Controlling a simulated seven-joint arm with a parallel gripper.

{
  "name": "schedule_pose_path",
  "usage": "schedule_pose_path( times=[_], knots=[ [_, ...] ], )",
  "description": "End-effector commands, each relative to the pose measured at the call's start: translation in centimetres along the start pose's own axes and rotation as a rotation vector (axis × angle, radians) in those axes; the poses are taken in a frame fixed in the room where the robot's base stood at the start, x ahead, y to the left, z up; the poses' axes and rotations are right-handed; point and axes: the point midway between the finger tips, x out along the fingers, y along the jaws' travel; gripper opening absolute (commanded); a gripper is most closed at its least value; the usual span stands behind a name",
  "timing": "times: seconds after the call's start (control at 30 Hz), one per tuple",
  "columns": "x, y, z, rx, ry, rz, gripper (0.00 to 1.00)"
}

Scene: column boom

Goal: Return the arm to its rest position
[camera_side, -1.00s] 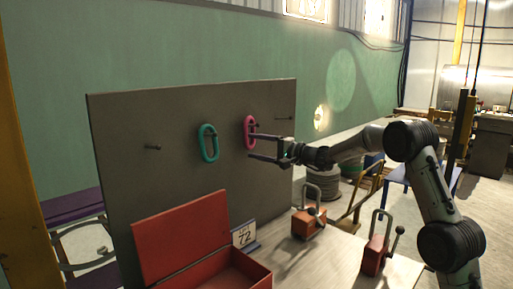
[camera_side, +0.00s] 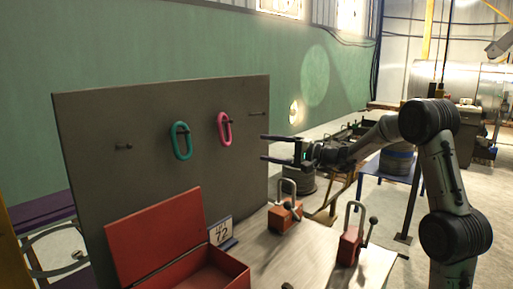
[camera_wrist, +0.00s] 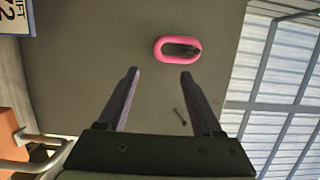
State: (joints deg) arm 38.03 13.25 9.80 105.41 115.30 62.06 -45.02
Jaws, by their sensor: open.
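My gripper (camera_side: 264,148) is open and empty, to the right of the grey board (camera_side: 88,125) in the side view. In the wrist view its two fingers (camera_wrist: 160,74) point at the board, apart from each other with nothing between them. A pink ring (camera_side: 224,128) hangs on a peg of the board, apart from my gripper. It also shows ahead of the fingertips in the wrist view (camera_wrist: 158,50). A teal ring (camera_side: 174,143) hangs on another peg to its left. My arm reaches in from the right.
Bare pegs stand at the board's left (camera_side: 124,147) and right (camera_side: 257,113). An open red box (camera_side: 150,235), a number card (camera_side: 221,230) and two orange padlock-like blocks (camera_side: 285,217) (camera_side: 349,246) stand on the table (camera_side: 275,262) below. A blue table (camera_side: 385,172) is behind my arm.

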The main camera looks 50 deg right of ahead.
Motion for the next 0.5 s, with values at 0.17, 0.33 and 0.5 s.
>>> schedule_pose_path(
  times=[0.17,0.33,0.5],
  knots=[
    [-0.7,0.1,0.0,0.002,0.0,0.001,0.67],
    [-0.1,-0.5,1.2,-0.006,-0.023,-0.005,0.67],
    [0.8,-5.3,7.6,-0.088,-0.126,-0.059,0.67]
  ],
)
